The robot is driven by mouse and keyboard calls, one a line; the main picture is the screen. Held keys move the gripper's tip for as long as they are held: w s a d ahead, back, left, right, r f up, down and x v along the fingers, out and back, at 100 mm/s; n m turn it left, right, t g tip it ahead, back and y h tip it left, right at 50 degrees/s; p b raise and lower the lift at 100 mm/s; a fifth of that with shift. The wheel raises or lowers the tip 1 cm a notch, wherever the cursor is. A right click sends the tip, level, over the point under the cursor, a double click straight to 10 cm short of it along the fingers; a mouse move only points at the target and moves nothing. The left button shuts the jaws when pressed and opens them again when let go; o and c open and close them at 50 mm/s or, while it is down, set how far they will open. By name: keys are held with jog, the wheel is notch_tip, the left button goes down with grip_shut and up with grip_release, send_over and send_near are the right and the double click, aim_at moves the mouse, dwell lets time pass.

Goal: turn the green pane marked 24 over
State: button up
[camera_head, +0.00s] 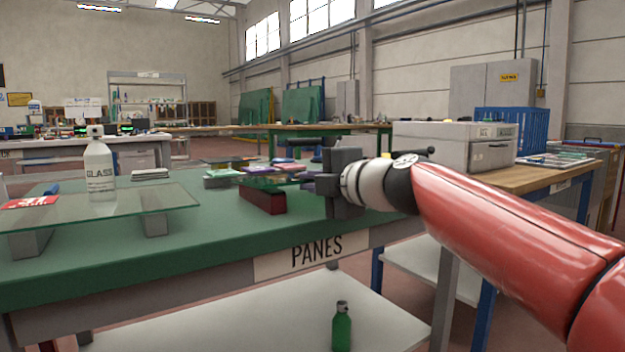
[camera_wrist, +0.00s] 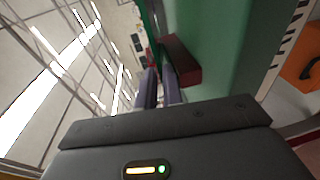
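A thin green glass pane (camera_head: 262,182) lies on a dark red block (camera_head: 262,199) on the bench, with its near right edge towards my gripper. No number is readable on it. My gripper (camera_head: 310,184) comes in from the right, turned sideways, with its fingers at the pane's edge. In the wrist view the fingers (camera_wrist: 160,88) are close together, and the pane (camera_wrist: 149,22) is a narrow green strip, nearly edge-on, beyond them. The red block (camera_wrist: 180,60) is just right of the fingers there. Whether the fingers touch or clamp the pane is unclear.
Small stacked pieces (camera_head: 222,178) lie behind the red block. A grey machine (camera_head: 455,146) stands on the bench at right.

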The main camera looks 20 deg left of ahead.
jog(key=o, duration=0.5)
jog(key=shift+c, duration=0.2)
jog(key=shift+v, duration=3.9)
jog(key=shift+f, duration=0.1)
